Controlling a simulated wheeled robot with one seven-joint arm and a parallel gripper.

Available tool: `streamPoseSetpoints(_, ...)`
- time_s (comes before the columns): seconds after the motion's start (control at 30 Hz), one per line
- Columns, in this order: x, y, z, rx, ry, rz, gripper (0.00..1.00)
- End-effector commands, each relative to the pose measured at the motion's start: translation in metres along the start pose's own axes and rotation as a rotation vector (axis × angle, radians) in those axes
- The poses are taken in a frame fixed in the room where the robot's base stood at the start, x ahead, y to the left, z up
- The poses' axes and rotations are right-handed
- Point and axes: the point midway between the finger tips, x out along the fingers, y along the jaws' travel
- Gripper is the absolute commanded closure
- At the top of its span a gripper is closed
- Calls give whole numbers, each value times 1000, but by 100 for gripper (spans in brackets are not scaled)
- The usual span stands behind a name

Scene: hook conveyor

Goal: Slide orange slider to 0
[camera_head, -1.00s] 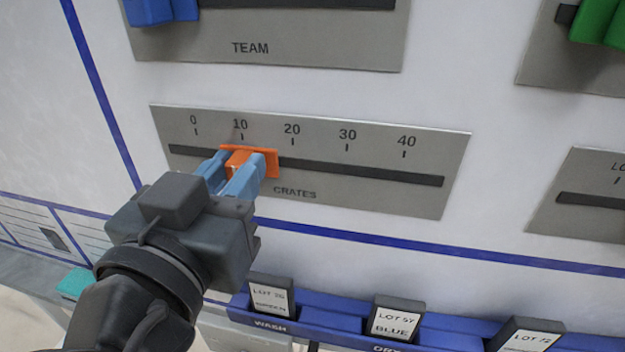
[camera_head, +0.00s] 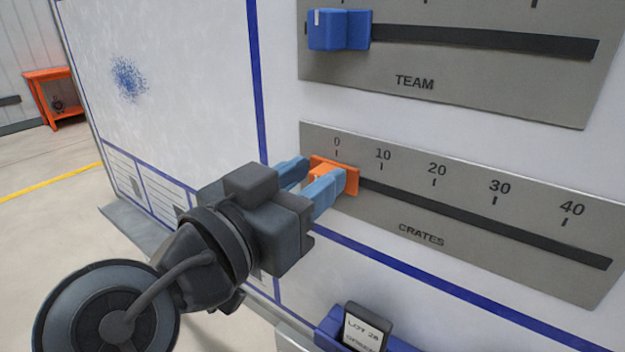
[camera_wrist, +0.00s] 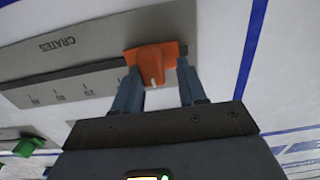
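The orange slider (camera_head: 349,181) sits on the CRATES track (camera_head: 480,222), about under the 0 mark, near the track's left end. Its plate lies over the slot and its knob stands out from it. My gripper (camera_head: 323,171) is at the slider, with one blue finger on each side of the knob. In the wrist view, the slider (camera_wrist: 152,65) shows between the two fingertips (camera_wrist: 159,72). The left finger there is close against or touching the knob, and a gap shows on the right side. The fingers partly hide the slider in the head view.
Above is the TEAM panel (camera_head: 415,62) with a blue slider (camera_head: 340,30) at its left. Below is a blue rack (camera_head: 335,328) holding a LOT card (camera_head: 367,328). A green knob (camera_wrist: 28,147) shows in the wrist view. An orange stand (camera_head: 55,97) is far left.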

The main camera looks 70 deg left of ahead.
Motion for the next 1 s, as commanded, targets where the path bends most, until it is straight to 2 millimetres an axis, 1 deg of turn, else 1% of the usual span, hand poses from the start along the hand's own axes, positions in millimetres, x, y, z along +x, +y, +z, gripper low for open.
streamPoseSetpoints(0.03, 2, 2, -2, 1, 3, 4, 54)
streamPoseSetpoints(0.1, 1, 2, -1, 0, 2, 5, 49)
streamPoseSetpoints(0.37, -2, 2, 0, 0, 0, 5, 49)
streamPoseSetpoints(0.47, -11, 1, 2, 0, -1, 3, 49)
streamPoseSetpoints(0.7, -51, 1, 2, 2, 1, 3, 49)
streamPoseSetpoints(0.8, -64, 1, 1, 0, 1, 3, 49)
streamPoseSetpoints(0.9, -72, 1, 0, 0, 1, 3, 49)
streamPoseSetpoints(1.0, -76, 1, 0, 1, 1, 4, 49)
